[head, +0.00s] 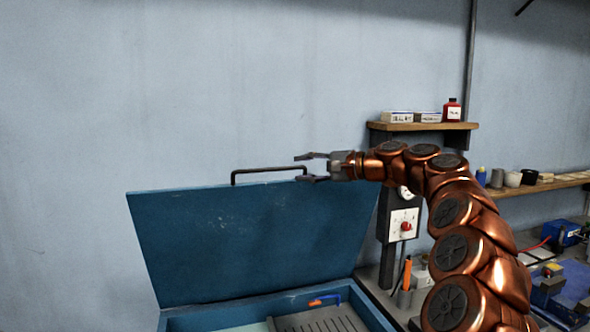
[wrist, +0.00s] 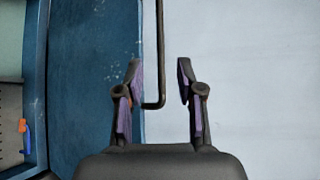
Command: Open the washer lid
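The blue washer lid (head: 250,245) stands raised, tilted up at the back of the washer tub (head: 262,309). It also shows in the wrist view (wrist: 92,75). A dark bar handle (head: 268,169) runs along the lid's top edge. My gripper (head: 303,168) is at the right end of the handle. In the wrist view, its fingers (wrist: 158,72) are apart, and the handle's bent end (wrist: 158,100) lies between them, closer to the left finger. I cannot tell whether that finger touches it.
Inside the tub is a slotted grey tray (head: 318,321) with a blue and orange tool (head: 324,300). A post with a red-knob control box (head: 404,225) and a shelf (head: 421,126) stands right. A cluttered bench (head: 565,285) is further right. The wall is behind the lid.

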